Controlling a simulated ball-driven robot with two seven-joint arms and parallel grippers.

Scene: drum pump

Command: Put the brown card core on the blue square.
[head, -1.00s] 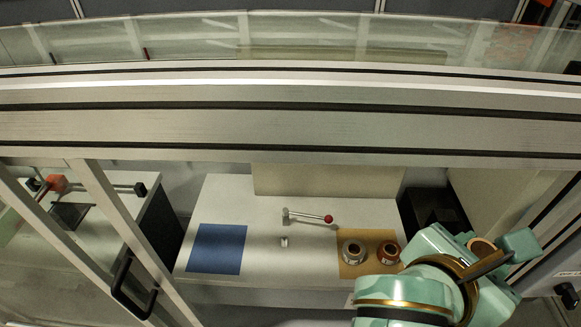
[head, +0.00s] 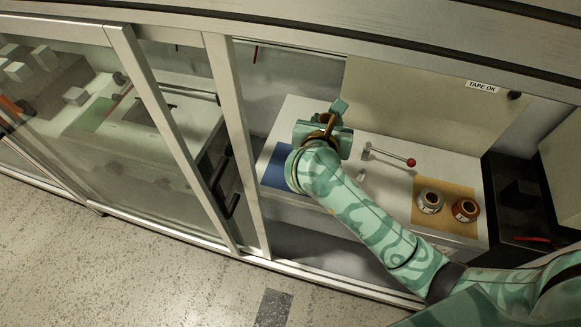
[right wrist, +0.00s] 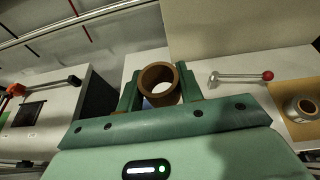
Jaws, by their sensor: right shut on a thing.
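The brown card core (right wrist: 161,100) is a short open tube, held upright between the two fingers of my right gripper (right wrist: 160,88) in the right wrist view. The fingers are shut on its sides. In the head view my right gripper (head: 334,114) is above the white bench, near the far right side of the blue square (head: 276,174). My own arm covers part of that square. In the right wrist view the blue square does not show clearly. My left gripper is in neither current view.
A tan square (head: 455,218) bears a grey roll (head: 430,201) and an orange-brown roll (head: 465,210). A lever with a red knob (head: 410,162) stands on the bench. A door frame post (head: 238,150) with a black handle (head: 228,185) borders the opening at left.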

